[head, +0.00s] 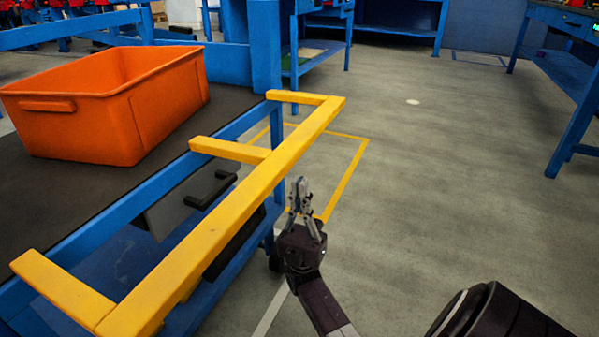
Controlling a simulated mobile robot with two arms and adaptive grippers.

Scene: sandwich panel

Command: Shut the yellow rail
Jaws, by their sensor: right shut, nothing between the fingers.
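The yellow rail (225,211) runs along the side of a blue-framed workstation, from the bottom left up to the middle of the head view. It has several short arms that point left toward the blue frame (130,206). The rail stands out from the frame, with a gap between them. My right gripper (299,183) is just right of the rail, fingers pointing up, shut and empty. I cannot tell whether it touches the rail. My left gripper is not in view.
An orange bin (115,105) stands on the dark surface (62,200) behind the frame. Open grey floor (440,170) lies to the right, with a yellow-taped outline (350,172). A blue table (572,50) stands at the far right, and blue benches (395,20) at the back.

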